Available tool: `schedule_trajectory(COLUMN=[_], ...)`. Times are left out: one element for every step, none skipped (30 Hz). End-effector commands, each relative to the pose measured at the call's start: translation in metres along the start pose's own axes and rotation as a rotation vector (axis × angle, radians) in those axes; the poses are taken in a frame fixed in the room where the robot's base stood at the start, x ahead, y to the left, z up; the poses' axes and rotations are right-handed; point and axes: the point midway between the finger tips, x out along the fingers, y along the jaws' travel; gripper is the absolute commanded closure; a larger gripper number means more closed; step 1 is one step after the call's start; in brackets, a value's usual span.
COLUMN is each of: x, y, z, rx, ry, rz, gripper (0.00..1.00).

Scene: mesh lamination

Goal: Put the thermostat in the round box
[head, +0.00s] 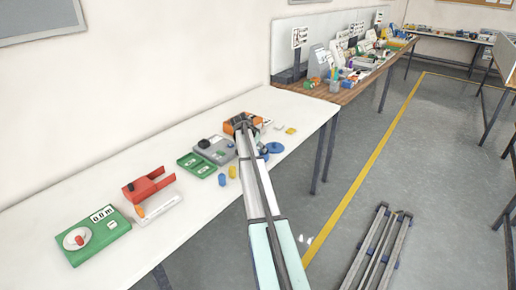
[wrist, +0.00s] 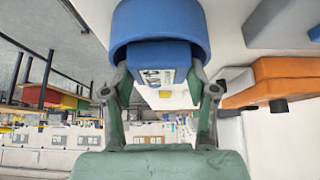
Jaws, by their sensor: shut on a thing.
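My gripper (wrist: 160,88) is shut on a small blue block with a white printed label (wrist: 158,56), which I take to be the thermostat. Its green fingers press on the block's two sides. A blue round thing with a curved wall (wrist: 160,22), likely the round box, is right beside the block at the top of the wrist view. I cannot tell whether the block is inside it or only overlaps it. In the head view a blue round thing (head: 275,147) lies on the white table, right of my arm. My arm hides most of the gripper there.
An orange device (head: 232,125), grey device (head: 214,150), green tray (head: 196,165), blue and yellow cylinders (head: 222,180), red holder (head: 148,184) and green device (head: 92,235) stand on the white table (head: 60,200). Orange (wrist: 272,82) and grey bodies are close right in the wrist view.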

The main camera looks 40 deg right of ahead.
Motion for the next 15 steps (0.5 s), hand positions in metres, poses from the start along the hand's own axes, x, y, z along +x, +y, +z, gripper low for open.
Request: schedule_trajectory(x=[0.0024, 0.0031, 0.004, 0.0047, 0.0054, 0.0063, 0.007, 0.0076, 0.0084, 0.0086, 0.0085, 0.0081, 0.0079, 0.008, 0.008], y=[0.0, 0.0, 0.0, 0.0, -0.0001, 0.0, -0.0001, 0.0, -0.0001, -0.0001, -0.0001, -0.0001, -0.0001, 0.0, 0.0], z=[0.0015, 0.002, 0.0025, 0.003, 0.0034, 0.004, 0.0044, 0.0049, 0.0054, 0.0055, 0.0054, 0.0051, 0.005, 0.0052, 0.0052], rx=[0.0, 0.0, 0.0, 0.0, 0.0, 0.0, 0.0, 0.0, 0.0, 0.0, 0.0, 0.0, 0.0, 0.0, 0.0], ry=[0.0, 0.0, 0.0, 0.0, 0.0, 0.0, 0.0, 0.0, 0.0, 0.0, 0.0, 0.0, 0.0, 0.0, 0.0], rz=[0.0, 0.0, 0.0, 0.0, 0.0, 0.0, 0.0, 0.0, 0.0, 0.0, 0.0, 0.0, 0.0, 0.0, 0.0], gripper=[0.86, 0.86, 0.86, 0.86, 0.86, 0.86, 0.86, 0.86, 0.86, 0.86, 0.86, 0.86, 0.86, 0.32, 0.18])
